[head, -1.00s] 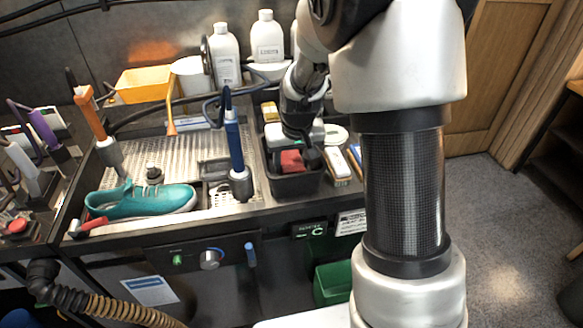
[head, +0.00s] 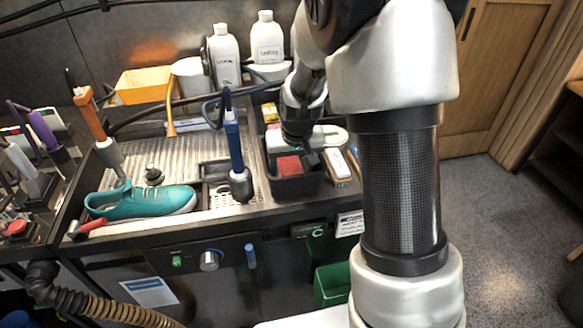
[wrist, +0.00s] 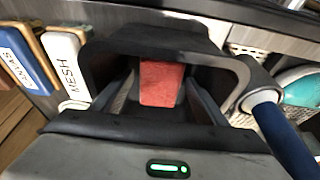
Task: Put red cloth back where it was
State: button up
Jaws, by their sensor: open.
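The red cloth (head: 289,166) lies in the front part of a black bin (head: 292,187) at the right end of the wash station. In the wrist view the cloth (wrist: 161,83) shows as a red block inside the dark bin, between my fingers. My gripper (wrist: 163,100) is open and empty, with one finger on each side of the cloth's outline. In the head view my gripper (head: 297,140) is just above and behind the cloth, apart from it. Its fingertips are hard to make out there.
A teal sneaker (head: 140,202) lies on the metal grate further left. White bottles (head: 267,42) stand behind.

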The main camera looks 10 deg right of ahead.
jog(key=s+r+t+p, duration=0.1)
jog(key=s+r, duration=0.5)
jog(key=r, duration=0.4)
jog(key=s+r, duration=0.6)
jog(key=r, duration=0.3)
jog(key=s+r+t, duration=0.1)
jog(key=s+r, duration=0.2)
jog(key=s, duration=1)
jog(key=shift+s, duration=0.4)
jog(key=shift+d, duration=0.1)
